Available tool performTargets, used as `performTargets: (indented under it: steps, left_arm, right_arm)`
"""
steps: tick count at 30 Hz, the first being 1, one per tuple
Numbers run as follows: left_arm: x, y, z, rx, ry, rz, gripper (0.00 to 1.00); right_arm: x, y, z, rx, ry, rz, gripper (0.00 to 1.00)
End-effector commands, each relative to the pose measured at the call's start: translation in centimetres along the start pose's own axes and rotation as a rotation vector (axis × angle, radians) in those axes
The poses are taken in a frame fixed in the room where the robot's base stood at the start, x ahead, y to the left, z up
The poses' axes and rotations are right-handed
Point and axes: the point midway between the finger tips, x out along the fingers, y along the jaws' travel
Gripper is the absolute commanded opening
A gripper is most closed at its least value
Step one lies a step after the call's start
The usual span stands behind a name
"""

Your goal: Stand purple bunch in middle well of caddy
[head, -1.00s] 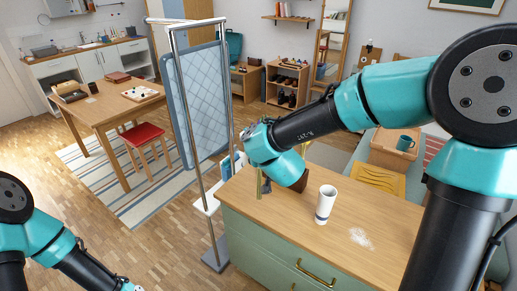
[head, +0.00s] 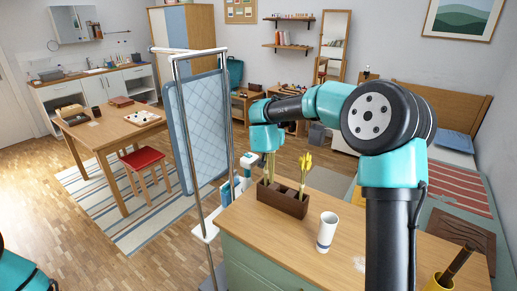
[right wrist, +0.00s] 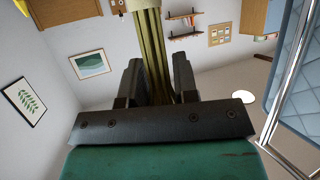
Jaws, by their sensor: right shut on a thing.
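The caddy (head: 283,205) is a dark brown box with wells, on the wooden counter. A yellow bunch (head: 306,163) stands upright at its right end. My right gripper (head: 267,155) is above the caddy's left part. In the right wrist view, its two dark fingers (right wrist: 157,85) are shut on olive-green stems (right wrist: 150,45). I take these for the purple bunch's stems; no purple shows in either view. In the head view, the stems (head: 267,170) hang near the caddy's left end; I cannot tell whether they are inside a well. My left gripper is out of view.
A metal rack (head: 178,60) with a blue quilted panel (head: 203,120) stands just left of the counter (head: 340,205).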

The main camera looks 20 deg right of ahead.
Motion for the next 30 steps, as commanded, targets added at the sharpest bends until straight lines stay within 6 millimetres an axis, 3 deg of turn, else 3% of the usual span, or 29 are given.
performTargets:
  steps: [3, 9, 30]
  left_arm:
    - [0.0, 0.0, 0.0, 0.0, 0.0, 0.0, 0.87]
    - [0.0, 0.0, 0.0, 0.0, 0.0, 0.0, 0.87]
    - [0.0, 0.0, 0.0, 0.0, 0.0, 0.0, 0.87]
  right_arm:
    - [3.1, 1.9, -1.3, 0.041, 0.0, 0.099, 0.0]
    - [5.7, 3.9, -2.4, 0.078, -0.002, 0.19, 0.0]
    - [6.3, 4.1, -1.8, 0.081, -0.003, 0.201, 0.0]
